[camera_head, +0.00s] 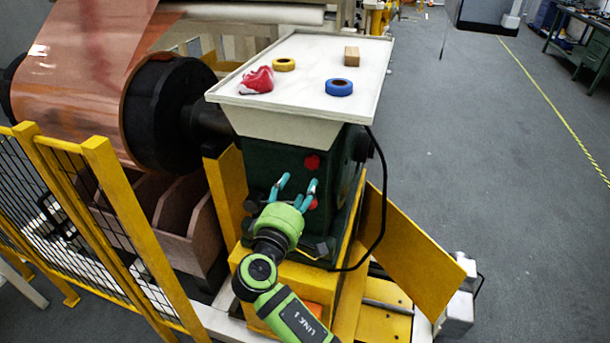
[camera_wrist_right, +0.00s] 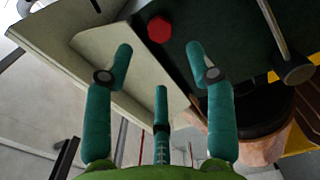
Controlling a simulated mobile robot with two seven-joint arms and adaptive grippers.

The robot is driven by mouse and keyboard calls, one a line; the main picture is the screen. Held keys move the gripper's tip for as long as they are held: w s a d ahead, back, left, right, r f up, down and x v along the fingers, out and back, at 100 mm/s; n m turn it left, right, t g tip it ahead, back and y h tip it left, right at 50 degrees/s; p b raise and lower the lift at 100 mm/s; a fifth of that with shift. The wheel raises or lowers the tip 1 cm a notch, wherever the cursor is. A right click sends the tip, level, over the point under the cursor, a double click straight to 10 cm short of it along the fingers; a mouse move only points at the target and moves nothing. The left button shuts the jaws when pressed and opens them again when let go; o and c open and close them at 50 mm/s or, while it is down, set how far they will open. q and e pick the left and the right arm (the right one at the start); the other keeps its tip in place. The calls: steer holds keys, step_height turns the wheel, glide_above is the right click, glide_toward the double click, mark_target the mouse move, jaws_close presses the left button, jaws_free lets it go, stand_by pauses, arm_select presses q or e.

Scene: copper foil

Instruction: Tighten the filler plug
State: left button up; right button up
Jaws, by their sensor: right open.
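A dark green gearbox (camera_head: 262,160) stands under a pale tray. It carries two red plugs on its front face, an upper red plug (camera_head: 312,162) and a lower red plug (camera_head: 313,203). No label tells which is the filler plug. My right gripper (camera_head: 298,183) has teal fingers and is in front of this face, just below the upper plug; the lower plug is close beside a finger. In the right wrist view, one six-sided red plug (camera_wrist_right: 160,29) shows beyond the spread, empty fingers (camera_wrist_right: 160,55), apart from them. My left gripper is not in view.
The tray (camera_head: 300,45) holds a red cloth (camera_head: 256,80), yellow tape (camera_head: 284,64), blue tape (camera_head: 339,87) and a wooden block (camera_head: 351,56). A copper roll (camera_head: 80,75) and yellow fence (camera_head: 125,210) stand left. A black cable (camera_head: 383,200) hangs right.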

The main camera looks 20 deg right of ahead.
steer(key=shift+v, duration=1.85)
steer(key=shift+w, duration=0.1)
step_height(320, 180, down, 25)
steer(key=s+n+g+y, duration=0.2)
steer(key=g+y, duration=0.2)
steer(key=y, duration=0.1)
steer(key=s+d+f+m+g+y, duration=0.1)
steer(key=s+f+g, duration=0.1)
steer(key=s+f, duration=0.45)
steer(key=s+f+g+y, duration=0.2)
steer(key=s+f, duration=0.2)
steer(key=f, duration=0.6)
steer(key=s+d+f+m+g, duration=0.2)
steer(key=s+f, duration=0.3)
steer(key=s, duration=0.6)
steer(key=s+d+f+m+g+y+b, duration=0.1)
steer(key=s+d+f+m, duration=0.3)
steer(key=s, duration=0.7)
steer(key=s+d+f+m+g+y, duration=0.1)
steer(key=s+d+f+m+g, duration=0.2)
steer(key=s+f, duration=0.5)
steer(key=s, duration=0.4)
steer(key=shift+d+f+m, duration=0.2)
steer(key=shift+d+m, duration=0.05)
steer(key=shift+m, duration=0.05)
